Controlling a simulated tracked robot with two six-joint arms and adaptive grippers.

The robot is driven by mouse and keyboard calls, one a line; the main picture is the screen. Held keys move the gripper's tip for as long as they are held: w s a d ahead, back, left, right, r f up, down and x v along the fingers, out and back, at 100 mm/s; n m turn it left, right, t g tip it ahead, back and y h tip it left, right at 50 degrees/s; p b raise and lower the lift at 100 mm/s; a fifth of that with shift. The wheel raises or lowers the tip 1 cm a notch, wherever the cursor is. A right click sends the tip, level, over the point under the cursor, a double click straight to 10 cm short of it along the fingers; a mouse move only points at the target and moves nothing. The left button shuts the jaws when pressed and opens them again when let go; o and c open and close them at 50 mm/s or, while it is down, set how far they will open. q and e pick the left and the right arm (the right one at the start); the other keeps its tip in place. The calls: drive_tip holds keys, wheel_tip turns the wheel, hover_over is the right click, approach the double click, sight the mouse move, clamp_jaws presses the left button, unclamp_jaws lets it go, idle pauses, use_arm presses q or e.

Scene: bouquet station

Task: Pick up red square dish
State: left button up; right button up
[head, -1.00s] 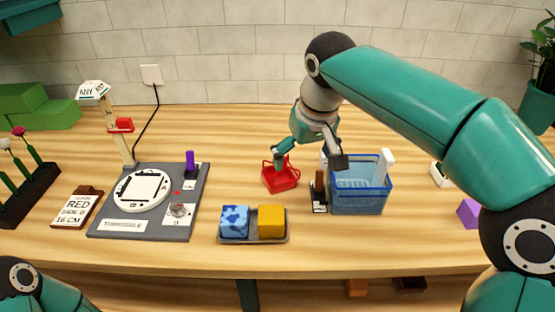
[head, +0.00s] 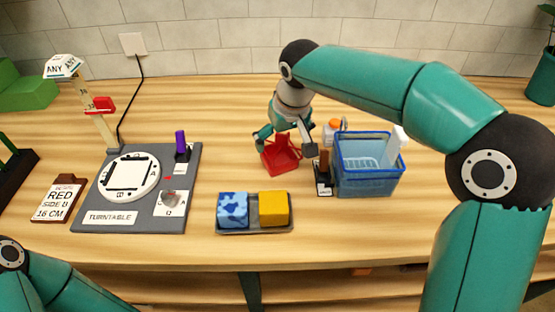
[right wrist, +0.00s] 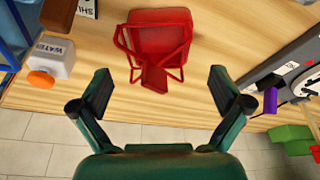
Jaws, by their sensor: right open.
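The red square dish (head: 281,158) sits on the wooden table, left of the blue basket. It has thin red rods or handles standing up from it. In the right wrist view the red dish (right wrist: 160,38) lies ahead of the fingers, centred between them. My right gripper (head: 284,135) is above the dish in the head view, its fingers spread to either side. In the right wrist view my right gripper (right wrist: 160,88) is open and empty, apart from the dish. My left arm shows at the lower left of the head view; its gripper is out of frame.
The blue basket (head: 368,187) and a white bottle with an orange cap (right wrist: 52,60) stand close to the dish. A tray with a blue and a yellow block (head: 273,208) lies in front. The turntable board (head: 101,216) is at left.

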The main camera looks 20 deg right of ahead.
sight(278, 160)
drive_tip(key=shift+s+x, duration=0.15)
drive_tip(key=shift+x, duration=1.4)
drive_tip(key=shift+s+x, duration=0.1)
drive_tip(key=shift+x, duration=1.45)
drive_tip(key=c, duration=1.2)
drive_tip(key=shift+c, duration=0.5)
